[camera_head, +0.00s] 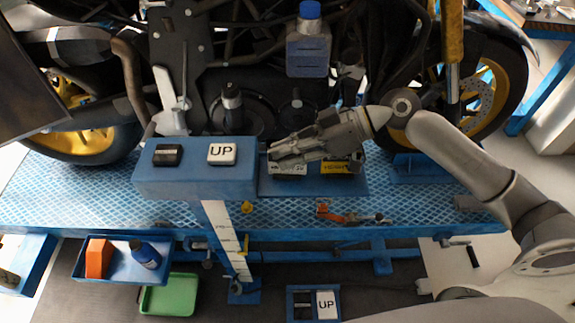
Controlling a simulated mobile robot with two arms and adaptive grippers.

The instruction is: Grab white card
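A white card (291,170) with dark print lies on a blue tray (314,187) at the right of the blue control box. A yellow card (342,167) lies on the same tray, to the right of the white one. My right gripper (271,158) reaches in from the right, over the tray. Its fingers point left and cover the upper part of the white card. I cannot tell whether they touch it or how far apart they are. My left gripper is not in view.
The blue box (196,180) carries a white "UP" button (221,154) and a black switch (168,155), close left of my fingers. A motorcycle stands behind on the blue lift (90,200). An orange-red tool (345,217) lies in front. A blue bottle (308,50) hangs above.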

